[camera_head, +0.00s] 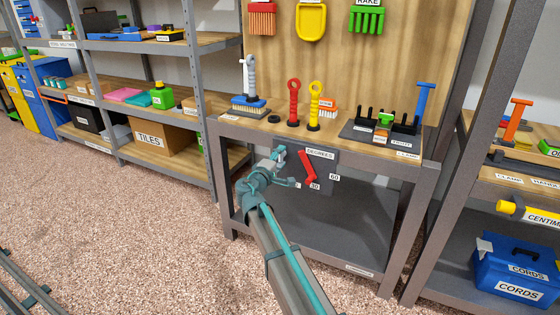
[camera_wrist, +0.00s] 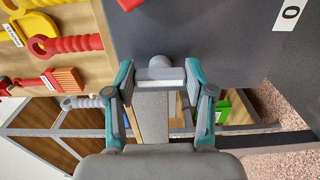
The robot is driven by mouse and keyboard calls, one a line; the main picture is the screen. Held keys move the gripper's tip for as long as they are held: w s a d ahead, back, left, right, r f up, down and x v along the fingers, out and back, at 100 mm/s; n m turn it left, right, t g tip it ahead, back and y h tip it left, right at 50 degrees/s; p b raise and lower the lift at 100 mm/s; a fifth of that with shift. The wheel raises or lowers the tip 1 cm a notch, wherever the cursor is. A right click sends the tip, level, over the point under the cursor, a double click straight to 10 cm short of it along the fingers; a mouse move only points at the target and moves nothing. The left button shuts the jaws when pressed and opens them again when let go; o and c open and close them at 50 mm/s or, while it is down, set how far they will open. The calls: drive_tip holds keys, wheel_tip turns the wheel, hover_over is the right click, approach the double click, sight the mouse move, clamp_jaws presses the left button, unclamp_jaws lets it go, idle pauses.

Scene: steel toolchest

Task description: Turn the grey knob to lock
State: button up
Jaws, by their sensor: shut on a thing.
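The grey knob (camera_wrist: 160,66) shows in the wrist view between the two fingertips of my gripper (camera_wrist: 158,78). It has a round grey stem and a pale bar in front, against a dark grey panel (camera_wrist: 210,30). My teal and grey gripper has a finger on each side of it and is shut on it. In the head view my gripper (camera_head: 281,155) is at the left part of the panel, under the front edge of the workbench, and covers the knob.
A red pointer (camera_head: 307,166) sits on the panel right of my gripper, near degree labels. The workbench top (camera_head: 270,122) above holds brushes and red and yellow ring-handled tools (camera_head: 293,100). The lower shelf (camera_head: 320,225) is empty. Open floor lies left.

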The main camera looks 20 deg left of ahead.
drive_tip(key=o, duration=1.2)
drive_tip(key=shift+c, duration=0.2)
drive_tip(key=shift+s, duration=0.15)
drive_tip(key=s+a, duration=0.1)
drive_tip(key=s, duration=1)
drive_tip(key=shift+s, duration=0.35)
